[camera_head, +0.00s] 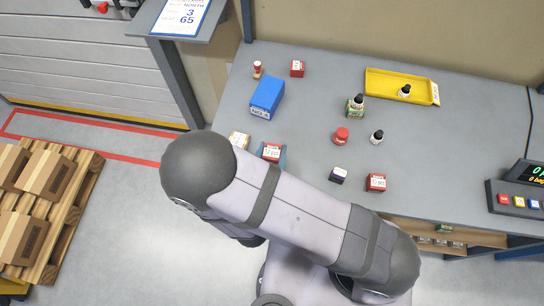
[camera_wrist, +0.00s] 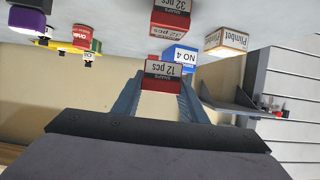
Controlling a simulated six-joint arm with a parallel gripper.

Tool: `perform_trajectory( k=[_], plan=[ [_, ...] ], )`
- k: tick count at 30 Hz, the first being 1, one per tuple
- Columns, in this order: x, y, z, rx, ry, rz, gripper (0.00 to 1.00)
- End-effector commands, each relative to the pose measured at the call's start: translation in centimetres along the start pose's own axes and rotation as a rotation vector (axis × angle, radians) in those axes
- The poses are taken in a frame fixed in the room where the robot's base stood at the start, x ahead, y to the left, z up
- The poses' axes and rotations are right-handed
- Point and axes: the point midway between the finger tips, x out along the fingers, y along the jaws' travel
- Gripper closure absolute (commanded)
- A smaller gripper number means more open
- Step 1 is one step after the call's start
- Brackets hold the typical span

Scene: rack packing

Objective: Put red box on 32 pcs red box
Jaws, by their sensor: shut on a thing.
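My gripper (camera_wrist: 160,95) is shut on a small red box (camera_wrist: 161,84) with a grey label reading 12 pcs, held between its two blue-grey fingers. The wrist view is upside down, with the table at the top. The 32 pcs red box (camera_wrist: 170,20) stands on the table, lower than the held box and apart from it in that view. In the head view, a red box (camera_head: 271,152) shows between bluish fingers beside my arm and looks like the held one. I cannot make out the 32 pcs box separately there; my arm or the held box may cover it.
A tan box (camera_head: 239,140) and a blue box (camera_head: 266,97) stand close by. A yellow tray (camera_head: 390,94) lies at the back. Open table lies between them.

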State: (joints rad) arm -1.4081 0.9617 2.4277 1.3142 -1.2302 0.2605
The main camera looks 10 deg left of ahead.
Motion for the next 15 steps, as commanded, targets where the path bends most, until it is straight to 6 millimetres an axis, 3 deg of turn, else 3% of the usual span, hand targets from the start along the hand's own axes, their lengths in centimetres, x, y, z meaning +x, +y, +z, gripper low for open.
perform_trajectory(
  k=[8, 15],
  plan=[
    [0.2, 0.0, 0.5, -0.002, 0.000, 0.001, 0.85],
    [1.0, 0.1, 2.5, -0.003, 0.000, 0.001, 0.85]
  ],
)
